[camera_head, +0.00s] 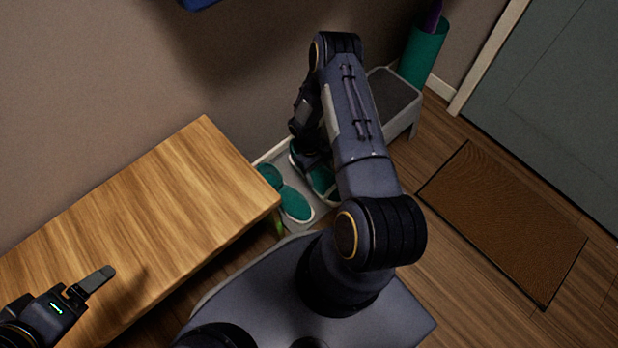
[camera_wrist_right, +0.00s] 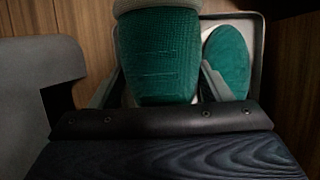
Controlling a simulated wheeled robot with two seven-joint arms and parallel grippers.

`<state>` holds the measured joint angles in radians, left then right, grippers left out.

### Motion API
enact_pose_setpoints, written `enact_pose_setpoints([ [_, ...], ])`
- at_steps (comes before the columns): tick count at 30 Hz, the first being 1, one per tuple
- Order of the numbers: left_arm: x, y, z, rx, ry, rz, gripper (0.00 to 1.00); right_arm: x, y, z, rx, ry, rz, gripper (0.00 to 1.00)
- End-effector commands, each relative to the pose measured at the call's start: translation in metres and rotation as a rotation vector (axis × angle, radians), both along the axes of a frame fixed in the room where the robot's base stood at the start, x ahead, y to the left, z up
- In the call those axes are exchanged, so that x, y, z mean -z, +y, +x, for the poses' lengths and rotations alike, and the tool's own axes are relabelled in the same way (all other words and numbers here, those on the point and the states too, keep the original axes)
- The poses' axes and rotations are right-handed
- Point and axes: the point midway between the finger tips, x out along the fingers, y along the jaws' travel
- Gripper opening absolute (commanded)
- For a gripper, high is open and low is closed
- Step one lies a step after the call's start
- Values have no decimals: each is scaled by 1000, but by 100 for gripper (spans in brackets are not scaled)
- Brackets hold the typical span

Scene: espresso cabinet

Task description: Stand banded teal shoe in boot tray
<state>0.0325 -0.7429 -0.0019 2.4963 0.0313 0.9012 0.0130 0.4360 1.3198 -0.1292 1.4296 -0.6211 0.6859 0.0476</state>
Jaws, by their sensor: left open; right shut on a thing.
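A teal shoe (camera_wrist_right: 158,60) with a pale grey end sits between the fingers of my right gripper (camera_wrist_right: 160,85), which is shut on it. In the head view this shoe (camera_head: 322,182) shows in part below my right gripper (camera_head: 311,160), over or in the light boot tray (camera_head: 322,210); I cannot tell whether it touches the tray floor. Other teal footwear (camera_head: 296,204) lies in the tray to its left, and one teal oval (camera_wrist_right: 228,60) shows in the wrist view. My left gripper (camera_head: 92,285) is open and empty above the wooden bench.
The wooden bench (camera_head: 150,210) stands left of the tray. A grey step stool (camera_head: 393,92) and a teal cylinder stand (camera_head: 424,52) are behind my right arm. A brown doormat (camera_head: 505,220) lies on the floor at right. The wall is close behind the tray.

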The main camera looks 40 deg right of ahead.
Motion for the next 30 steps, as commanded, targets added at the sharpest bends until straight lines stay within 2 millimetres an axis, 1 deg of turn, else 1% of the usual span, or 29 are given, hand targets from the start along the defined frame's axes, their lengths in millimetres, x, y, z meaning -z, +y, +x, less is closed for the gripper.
enact_pose_setpoints([
  [1, 15, 0, 0, 0, 0, 0, 76, 19, -1, 10, 3, -1, 0, 39],
  [3, 23, 0, 0, 0, 0, 0, 76, 32, -2, 21, 4, -1, 1, 39],
  [6, 32, 0, 0, 0, 0, 0, 76, 46, -3, 34, 1, -1, 1, 39],
  [9, 37, 0, 0, 0, 0, 0, 76, 53, -4, 42, 1, -1, 0, 39],
  [14, 41, 0, 0, 0, 0, 0, 76, 59, -5, 48, 1, 0, 0, 39],
  [16, 46, 0, 0, 0, 0, 0, 76, 66, -5, 51, 2, 0, 0, 39],
  [18, 51, 0, 0, 0, 0, 0, 76, 78, -4, 50, 2, 3, 1, 39],
  [21, 57, 0, 0, 0, 0, 0, 76, 90, -5, 50, 3, 1, 1, 39],
  [30, 55, 0, 0, 0, 0, 0, 76, 90, -5, 50, 1, 0, 0, 39],
])
